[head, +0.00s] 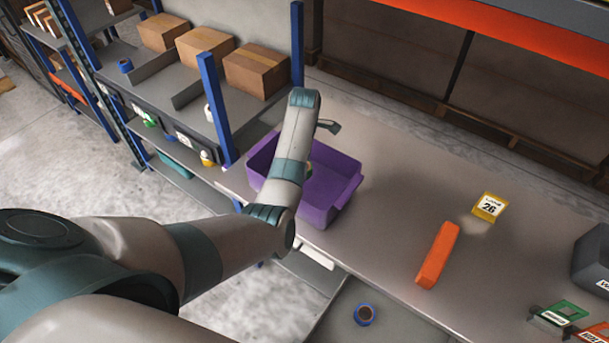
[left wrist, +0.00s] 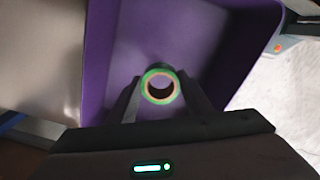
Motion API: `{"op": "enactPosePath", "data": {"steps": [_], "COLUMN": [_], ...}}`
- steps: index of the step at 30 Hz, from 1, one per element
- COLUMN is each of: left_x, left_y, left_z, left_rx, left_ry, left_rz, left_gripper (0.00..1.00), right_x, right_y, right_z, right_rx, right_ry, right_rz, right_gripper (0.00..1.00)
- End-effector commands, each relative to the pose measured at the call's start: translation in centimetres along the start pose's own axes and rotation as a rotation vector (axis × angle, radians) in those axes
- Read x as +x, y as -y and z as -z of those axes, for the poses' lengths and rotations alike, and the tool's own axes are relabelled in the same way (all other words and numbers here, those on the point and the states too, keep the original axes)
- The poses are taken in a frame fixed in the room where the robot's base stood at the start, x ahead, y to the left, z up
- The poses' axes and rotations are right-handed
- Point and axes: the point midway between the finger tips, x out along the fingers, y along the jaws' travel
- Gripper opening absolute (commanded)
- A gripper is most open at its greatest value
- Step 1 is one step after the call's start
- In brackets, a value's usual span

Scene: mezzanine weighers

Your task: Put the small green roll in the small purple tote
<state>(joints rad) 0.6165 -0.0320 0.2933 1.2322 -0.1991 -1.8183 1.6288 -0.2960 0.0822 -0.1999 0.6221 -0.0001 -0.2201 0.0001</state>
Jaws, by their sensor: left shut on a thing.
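The small purple tote (head: 325,192) stands on the grey table, partly hidden behind my left arm in the head view. It also fills much of the left wrist view (left wrist: 125,45). The small green roll (left wrist: 160,72), a ring with a green outer edge and a pale inner rim, is between the fingers of my left gripper (left wrist: 162,92). The gripper is shut on the roll, with the tote's inside behind it. I cannot tell how high the roll is above the tote's floor. My right gripper is not in view.
A shelf rack with cardboard boxes (head: 255,70) and a blue post (head: 215,110) stands just left of the tote. An orange block (head: 438,255) and a yellow sign (head: 489,207) are on the table to the right. A blue roll (head: 365,314) lies lower down in front.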

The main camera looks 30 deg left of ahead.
Motion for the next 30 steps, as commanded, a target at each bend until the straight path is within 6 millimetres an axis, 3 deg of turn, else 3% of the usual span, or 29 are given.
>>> {"op": "enactPosePath", "data": {"steps": [4,16,25,30], "left_x": [1.2,1.8,5.0,5.6], "left_y": [0.0,0.0,0.0,0.0], "left_z": [0.0,0.0,0.0,0.0], "left_rx": [-0.001,0.0,0.0,-0.001], "left_ry": [-0.001,0.0,0.0,0.001], "left_rz": [-0.001,0.0,0.001,-0.001], "left_gripper": [0.23,0.23,0.23,0.23], "right_x": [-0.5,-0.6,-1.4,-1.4], "right_y": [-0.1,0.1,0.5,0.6], "right_z": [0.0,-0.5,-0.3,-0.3], "right_rx": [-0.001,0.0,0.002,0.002], "right_ry": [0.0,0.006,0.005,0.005], "right_rz": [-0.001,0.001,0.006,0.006], "right_gripper": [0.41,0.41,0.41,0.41]}}
